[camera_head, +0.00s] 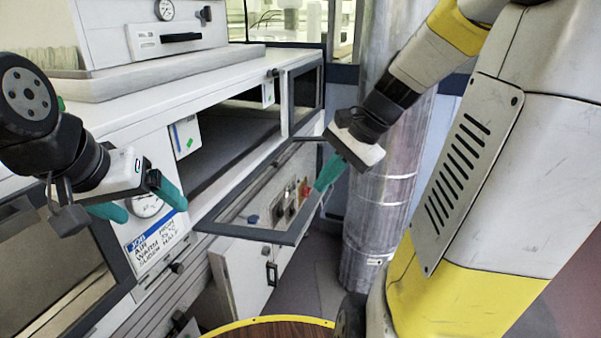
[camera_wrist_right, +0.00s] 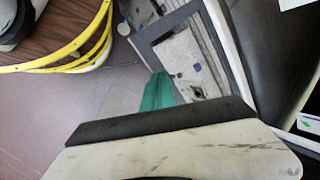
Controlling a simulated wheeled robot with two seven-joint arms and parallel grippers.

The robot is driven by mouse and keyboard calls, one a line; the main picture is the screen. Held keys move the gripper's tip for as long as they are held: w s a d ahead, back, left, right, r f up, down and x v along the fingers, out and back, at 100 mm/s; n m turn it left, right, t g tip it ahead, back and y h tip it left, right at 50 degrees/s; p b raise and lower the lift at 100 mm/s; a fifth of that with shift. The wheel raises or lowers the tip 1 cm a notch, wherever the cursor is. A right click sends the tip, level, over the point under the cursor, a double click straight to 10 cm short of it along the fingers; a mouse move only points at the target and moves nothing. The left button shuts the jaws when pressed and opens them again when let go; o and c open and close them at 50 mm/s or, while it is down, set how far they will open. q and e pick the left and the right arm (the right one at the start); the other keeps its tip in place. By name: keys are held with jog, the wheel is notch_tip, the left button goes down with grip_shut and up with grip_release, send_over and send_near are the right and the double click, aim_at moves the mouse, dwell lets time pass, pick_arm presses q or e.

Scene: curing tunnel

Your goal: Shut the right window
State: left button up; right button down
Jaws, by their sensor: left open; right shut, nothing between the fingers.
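The right window (camera_head: 248,233) is a dark-framed glass pane that stands open, tilted outward from the front of the tunnel. Its opening (camera_head: 232,135) shows a dark interior behind it. Part of its frame also shows in the right wrist view (camera_wrist_right: 170,24). My right gripper (camera_head: 323,186) is shut and empty, its green fingers at the window's outer right edge; I cannot tell whether they touch it. The fingers also show in the wrist view (camera_wrist_right: 158,92). My left gripper (camera_head: 140,203) is open and empty, in front of the dial and label left of the window.
A second dark-framed window (camera_head: 108,248) is at the lower left. A metal duct (camera_head: 378,205) stands behind my right gripper. A cabinet door (camera_head: 238,280) hangs open below the window. A round wooden top with a yellow rim (camera_head: 270,329) is at the bottom.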

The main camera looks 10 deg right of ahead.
jog(key=w+d+f+m+t+y, duration=0.25)
jog(key=w+d+f+m, duration=0.2)
jog(key=d+m, duration=0.3)
jog(key=w+d+f+m+t+y, duration=0.25)
jog(key=w+d+f+m, duration=0.2)
jog(key=d+m, duration=0.3)
jog(key=w+a+f+g, duration=0.1)
jog(key=w+a+f, duration=0.3)
jog(key=w+a, duration=0.1)
jog(key=shift+w+a+n, duration=0.25)
jog(key=shift+a+n, duration=0.15)
jog(key=shift+a, duration=0.45)
jog(key=shift+r, duration=0.1)
